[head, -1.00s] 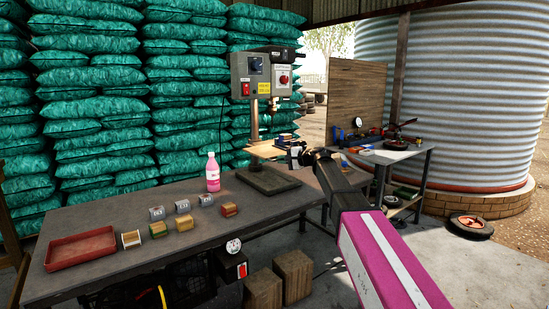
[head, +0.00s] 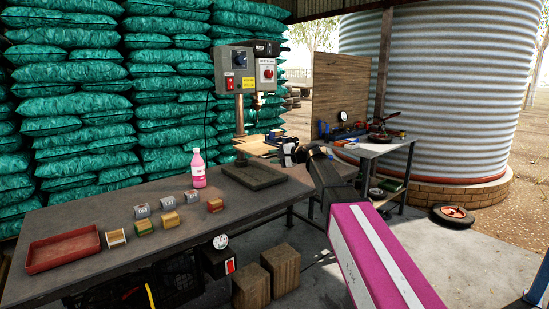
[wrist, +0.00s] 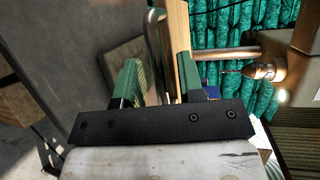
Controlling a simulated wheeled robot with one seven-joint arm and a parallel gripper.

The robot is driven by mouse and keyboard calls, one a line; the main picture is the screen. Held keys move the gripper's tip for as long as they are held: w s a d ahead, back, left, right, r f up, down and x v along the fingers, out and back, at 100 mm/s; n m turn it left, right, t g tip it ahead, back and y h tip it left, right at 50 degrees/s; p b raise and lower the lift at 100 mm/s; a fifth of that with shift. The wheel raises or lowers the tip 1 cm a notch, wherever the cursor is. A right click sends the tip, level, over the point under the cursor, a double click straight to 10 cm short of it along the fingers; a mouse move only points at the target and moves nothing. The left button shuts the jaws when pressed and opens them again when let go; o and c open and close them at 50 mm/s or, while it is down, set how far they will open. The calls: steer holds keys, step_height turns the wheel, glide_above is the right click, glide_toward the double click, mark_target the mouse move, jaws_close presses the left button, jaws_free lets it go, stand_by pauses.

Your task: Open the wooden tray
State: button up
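The wooden tray (head: 257,145) is a pale wooden piece beside the drill press column in the head view, partly hidden by my gripper (head: 287,153). In the wrist view, the tray's wooden front (wrist: 181,35) runs as an upright strip, with a curved metal handle (wrist: 152,42) on its left. My gripper (wrist: 158,82) is open, its two green fingers apart. The handle's bar shows between the fingers in that view; whether they touch it I cannot tell.
The drill press (head: 240,85) stands on the workbench (head: 100,205). A pink bottle (head: 199,170), several small boxes and a red tray (head: 62,250) are on the bench. A second table (head: 385,148) stands at right. Wooden blocks (head: 280,268) sit on the floor.

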steer(key=shift+d, duration=0.1)
steer(key=v, duration=1)
steer(key=shift+d, duration=0.25)
steer(key=shift+s, duration=0.15)
steer(key=s+d+f+n+g+h, duration=0.1)
steer(key=s+d+f+h, duration=0.15)
steer(key=f, duration=0.45)
steer(key=s+d+f+h, duration=0.1)
steer(key=s+f+h, duration=0.15)
steer(key=f, duration=0.55)
steer(key=s+d+f+n+g+h, duration=0.1)
steer(key=s+d+f+h, duration=0.2)
steer(key=s+d+f, duration=0.2)
steer(key=s+d+f+n+g+h, duration=0.2)
steer(key=s+d+f, duration=0.4)
steer(key=s+f, duration=0.4)
steer(key=s+d+f+n+g+h, duration=0.1)
steer(key=s+d+f+g+h, duration=0.1)
steer(key=s+d+f+h, duration=0.2)
steer(key=s+d+f, duration=0.1)
steer(key=s+f, duration=0.2)
steer(key=f, duration=0.4)
steer(key=shift+s+d+h, duration=0.15)
steer(key=shift+s+h, duration=0.1)
steer(key=shift+h, duration=0.05)
